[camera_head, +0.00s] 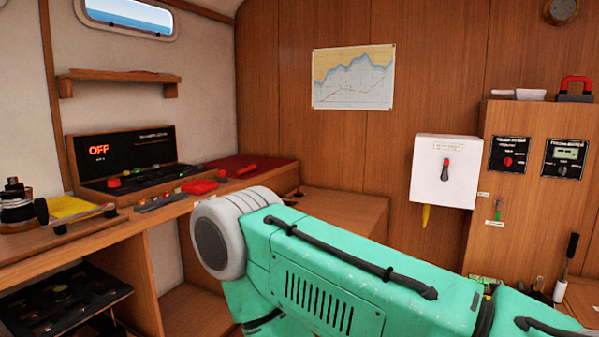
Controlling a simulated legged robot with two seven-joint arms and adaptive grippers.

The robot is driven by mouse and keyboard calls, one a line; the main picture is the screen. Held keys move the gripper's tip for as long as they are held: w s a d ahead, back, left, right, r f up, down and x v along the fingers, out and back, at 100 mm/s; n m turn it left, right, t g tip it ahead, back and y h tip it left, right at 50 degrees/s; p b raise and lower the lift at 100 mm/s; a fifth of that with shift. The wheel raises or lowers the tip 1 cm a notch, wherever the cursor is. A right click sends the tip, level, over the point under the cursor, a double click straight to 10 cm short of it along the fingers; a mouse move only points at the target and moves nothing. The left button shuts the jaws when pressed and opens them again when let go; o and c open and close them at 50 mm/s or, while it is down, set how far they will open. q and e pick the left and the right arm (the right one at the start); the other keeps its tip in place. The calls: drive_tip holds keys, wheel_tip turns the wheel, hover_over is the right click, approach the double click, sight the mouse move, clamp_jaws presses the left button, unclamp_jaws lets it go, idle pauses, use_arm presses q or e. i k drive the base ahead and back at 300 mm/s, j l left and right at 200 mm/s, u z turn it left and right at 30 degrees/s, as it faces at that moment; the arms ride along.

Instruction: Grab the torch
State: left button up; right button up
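I cannot make out a torch for certain. A small red cylinder-like object (247,169) lies at the right end of the desk against the wood wall, and may be the torch. A red object (199,187) lies at the desk's front edge, left of it. A black-handled object (568,260) stands upright at the far right; what it is is unclear. A large teal link of my own arm crosses the lower right and hides part of the floor and cabinets. Neither of my grippers shows.
The wooden desk (95,238) runs along the left wall with a black control panel (125,150) reading OFF. A wooden bench (345,208) stands behind my arm. A white switch box (445,172) and a wooden cabinet (522,215) are at the right.

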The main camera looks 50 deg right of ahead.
sight(252, 167)
drive_tip(key=z, duration=1.25)
drive_tip(key=i+j+z, duration=0.2)
drive_tip(key=i, duration=0.25)
drive_tip(key=i+z, duration=0.15)
drive_tip(key=i, duration=0.35)
drive_tip(key=i+j+z, duration=0.2)
drive_tip(key=i, duration=0.25)
drive_tip(key=i+j+z, duration=0.15)
drive_tip(key=i+j, duration=0.15)
drive_tip(key=i, duration=0.1)
